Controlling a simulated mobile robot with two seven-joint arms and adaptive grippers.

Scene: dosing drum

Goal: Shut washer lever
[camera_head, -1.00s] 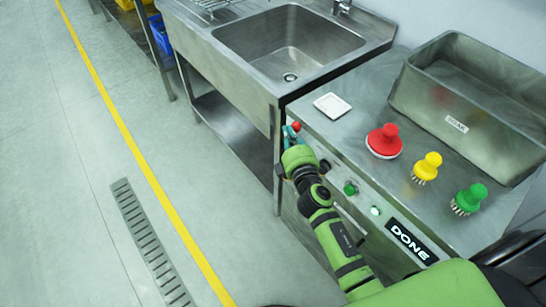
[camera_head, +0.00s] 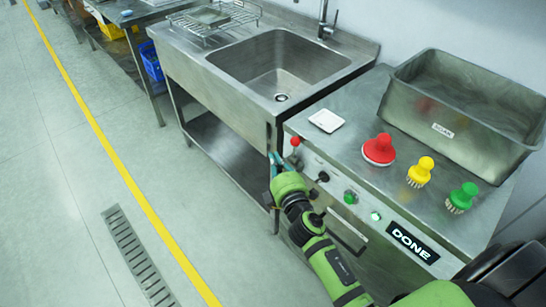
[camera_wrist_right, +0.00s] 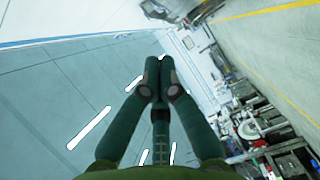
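The washer (camera_head: 340,200) is a steel counter unit with a front control panel and a black DONE sign (camera_head: 412,241). A small lever with a red ball knob (camera_head: 295,141) is at the panel's left end, with the red ball uppermost. My right gripper (camera_head: 273,160) is just left of and below the red knob, apart from it in the picture. In the right wrist view its two dark fingers (camera_wrist_right: 152,68) meet at the tips, with nothing visible between them. My left gripper is not in view.
A black knob (camera_head: 323,176) and a green button (camera_head: 350,196) are on the panel. Red (camera_head: 379,150), yellow (camera_head: 420,172) and green (camera_head: 462,198) brushes, a white dish (camera_head: 326,121) and a steel SOAK bin (camera_head: 440,110) stand on top. A sink (camera_head: 270,65) adjoins. The floor at left is clear.

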